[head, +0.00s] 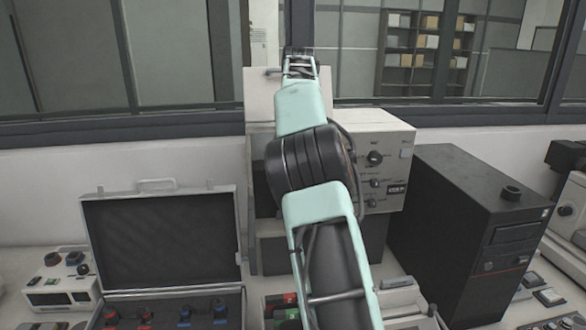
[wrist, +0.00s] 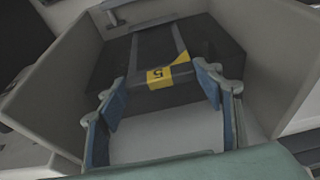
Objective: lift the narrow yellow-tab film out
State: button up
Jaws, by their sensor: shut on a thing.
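The yellow-tab film (wrist: 170,76) shows in the wrist view as a dark piece with a yellow tab marked 5. It lies inside an open light-grey compartment (wrist: 265,75), at the dark far part. My gripper (wrist: 163,82) has its two blue fingers on either side of the tab end, shut on the film. The exact contact at the fingertips is hard to see. In the head view my gripper is mostly hidden at the far end of my arm, above the grey press (head: 385,150); the film is hidden there.
A black computer tower (head: 470,235) stands right of the press. An open case (head: 160,240) with several coloured pieces lies to the left. A small control box (head: 60,285) sits at the far left. A window wall is close behind.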

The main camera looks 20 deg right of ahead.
jog(key=shift+s+a+r, duration=0.1)
jog(key=shift+s+r, duration=0.35)
jog(key=shift+c, duration=0.4)
jog(key=s+a+r+b, duration=0.1)
jog(key=s+r, duration=0.1)
jog(key=s, duration=0.2)
jog(key=s+r+b, duration=0.2)
jog(key=s, duration=0.2)
jog(key=s+a+r+b, duration=0.1)
jog(key=s+r, duration=0.2)
jog(key=s, duration=0.1)
jog(key=shift+s+a+b, duration=0.3)
jog(key=shift+s+b, duration=0.05)
jog(key=c, duration=0.5)
jog(key=shift+c, duration=0.2)
